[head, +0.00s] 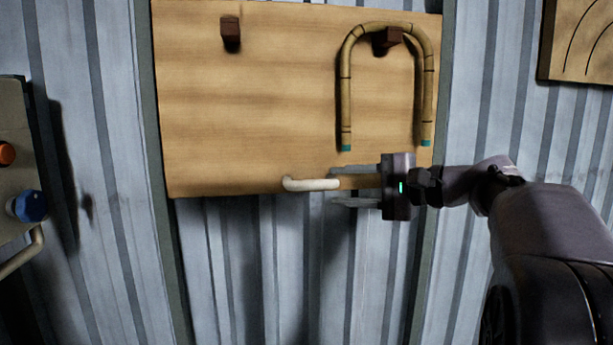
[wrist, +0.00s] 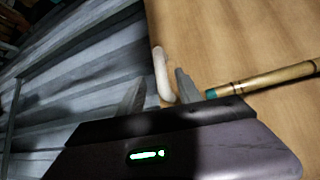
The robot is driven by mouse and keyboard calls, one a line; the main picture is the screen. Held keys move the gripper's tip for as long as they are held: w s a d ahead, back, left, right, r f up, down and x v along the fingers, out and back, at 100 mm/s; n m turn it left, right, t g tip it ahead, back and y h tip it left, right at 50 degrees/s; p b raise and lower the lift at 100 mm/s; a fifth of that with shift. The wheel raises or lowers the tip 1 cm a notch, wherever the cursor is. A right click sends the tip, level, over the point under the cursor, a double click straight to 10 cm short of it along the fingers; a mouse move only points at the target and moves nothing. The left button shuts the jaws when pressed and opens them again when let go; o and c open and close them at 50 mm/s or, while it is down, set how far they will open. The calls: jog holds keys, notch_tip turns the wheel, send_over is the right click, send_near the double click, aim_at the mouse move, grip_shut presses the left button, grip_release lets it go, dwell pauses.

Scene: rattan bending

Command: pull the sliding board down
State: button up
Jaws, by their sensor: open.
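The sliding board (head: 265,110) is a light wooden panel between two dark upright rails. A white bar handle (head: 312,184) sits at its lower edge. My gripper (head: 335,186) is open and comes from the right, its two fingers pointing left. One finger is above the handle's right end and the other below it. In the wrist view the handle (wrist: 161,70) shows between and just beyond the fingertips, with bare board (wrist: 225,45) to the right. I cannot tell whether a finger touches the handle.
A bent rattan hoop (head: 347,90) with teal ends hangs from the right peg, its ends close above my gripper. The left peg (head: 231,33) is empty. A panel with an orange knob (head: 6,154) and a blue knob (head: 30,206) is at left. The corrugated wall below the board is clear.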

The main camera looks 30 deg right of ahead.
aim_at(315, 184)
jog(key=p+x, duration=0.1)
jog(key=x, duration=0.6)
jog(key=shift+r, duration=0.15)
jog(key=shift+w+a+f, duration=0.25)
jog(key=shift+w, duration=0.35)
jog(key=shift+s, duration=0.15)
jog(key=shift+c, duration=1)
jog(key=shift+r, duration=0.1)
grip_shut()
